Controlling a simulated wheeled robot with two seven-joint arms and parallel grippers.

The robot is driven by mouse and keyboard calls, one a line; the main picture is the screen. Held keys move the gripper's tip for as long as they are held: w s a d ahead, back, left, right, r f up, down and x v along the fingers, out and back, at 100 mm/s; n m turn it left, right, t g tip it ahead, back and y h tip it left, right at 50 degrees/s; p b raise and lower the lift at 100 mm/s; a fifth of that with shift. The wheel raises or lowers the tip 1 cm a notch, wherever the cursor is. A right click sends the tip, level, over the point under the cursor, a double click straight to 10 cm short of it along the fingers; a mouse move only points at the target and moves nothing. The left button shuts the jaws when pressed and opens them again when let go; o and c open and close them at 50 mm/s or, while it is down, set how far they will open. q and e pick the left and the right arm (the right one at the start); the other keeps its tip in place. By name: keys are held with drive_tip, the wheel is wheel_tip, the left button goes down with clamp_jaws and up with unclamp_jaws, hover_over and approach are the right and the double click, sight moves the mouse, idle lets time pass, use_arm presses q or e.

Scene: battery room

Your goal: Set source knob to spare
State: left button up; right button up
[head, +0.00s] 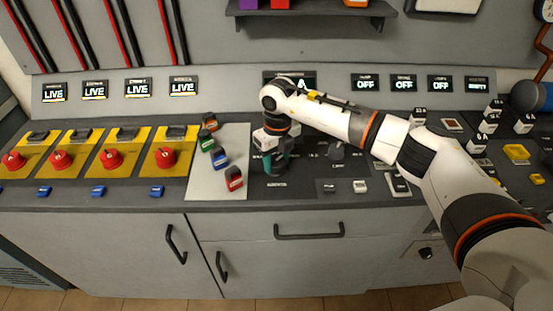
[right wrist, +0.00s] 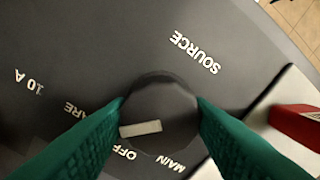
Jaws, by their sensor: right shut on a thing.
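The source knob (right wrist: 160,105) is a dark round knob on the dark panel, with a white mark on its lower-left part, on the side of the OFF label. The word SOURCE is printed beside it; MAIN and OFF show below it, and a label ending in ARE is partly hidden by a finger. My right gripper (right wrist: 158,115) is shut on the knob, one green finger on each side. In the head view my right gripper (head: 276,160) reaches down onto the panel and hides most of the knob. My left gripper is not in view.
Coloured blocks, including a red one (head: 234,178), lie on a pale mat (head: 207,185) left of the gripper. Another dark knob (head: 337,151) is to the right. Red rotary switches (head: 111,158) on yellow plates stand at left. A shelf (head: 310,10) hangs above the displays.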

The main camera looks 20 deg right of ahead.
sight(278, 159)
drive_tip(key=shift+w+r, duration=0.1)
idle(0.5)
drive_tip(key=o, duration=1)
wheel_tip(278, 159, up, 12)
drive_tip(key=b, duration=0.2)
drive_tip(key=shift+d, duration=0.15)
